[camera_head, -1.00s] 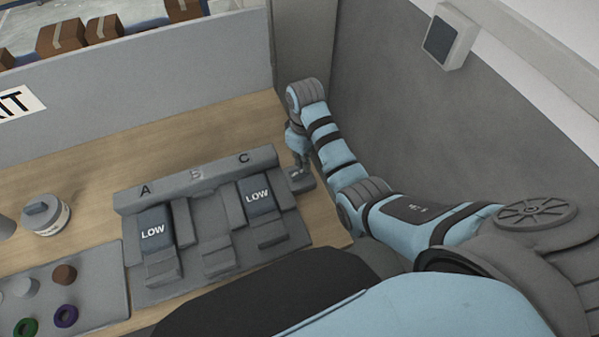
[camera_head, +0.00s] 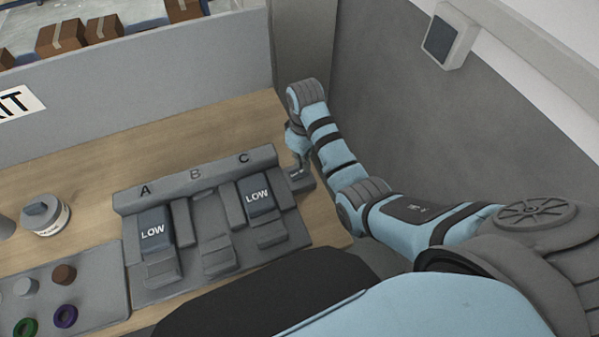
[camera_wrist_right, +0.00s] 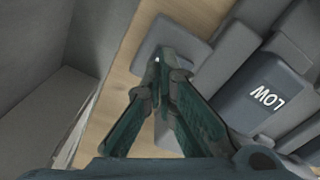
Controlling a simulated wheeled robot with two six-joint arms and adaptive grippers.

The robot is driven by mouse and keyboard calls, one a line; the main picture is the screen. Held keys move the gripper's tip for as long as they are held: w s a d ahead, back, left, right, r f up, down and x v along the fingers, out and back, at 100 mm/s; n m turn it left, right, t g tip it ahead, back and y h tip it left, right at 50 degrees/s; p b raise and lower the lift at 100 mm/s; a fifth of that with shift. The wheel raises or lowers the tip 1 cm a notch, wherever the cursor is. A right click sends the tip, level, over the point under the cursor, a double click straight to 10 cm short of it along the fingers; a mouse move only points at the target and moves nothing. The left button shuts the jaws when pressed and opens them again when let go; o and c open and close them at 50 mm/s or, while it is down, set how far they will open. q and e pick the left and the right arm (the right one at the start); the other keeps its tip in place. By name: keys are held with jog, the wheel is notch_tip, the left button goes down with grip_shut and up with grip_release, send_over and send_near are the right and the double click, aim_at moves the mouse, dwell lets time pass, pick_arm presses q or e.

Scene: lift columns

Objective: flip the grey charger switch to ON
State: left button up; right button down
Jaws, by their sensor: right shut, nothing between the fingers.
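The grey charger switch (camera_head: 299,180) is a small grey box on the wooden table, right of the panel slot marked C. A small marking on its top is too tiny to read. My right gripper (camera_head: 303,164) is over it, pointing down, with its fingers shut and empty. In the right wrist view the grey box (camera_wrist_right: 189,38) lies under the closed fingertips (camera_wrist_right: 163,62), which overlap its near edge. I cannot tell whether they touch it, and they hide part of it. My left gripper is not in view.
A grey panel (camera_head: 196,176) marked A, B, C holds two LOW battery blocks (camera_head: 153,231) in A and C; B has none. A grey wall (camera_head: 400,110) is close on the right.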

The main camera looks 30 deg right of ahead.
jog(key=shift+f+b, duration=0.4)
jog(key=shift+f, duration=0.65)
jog(key=shift+s+f, duration=0.1)
jog(key=shift+s, duration=0.05)
dwell(0.5)
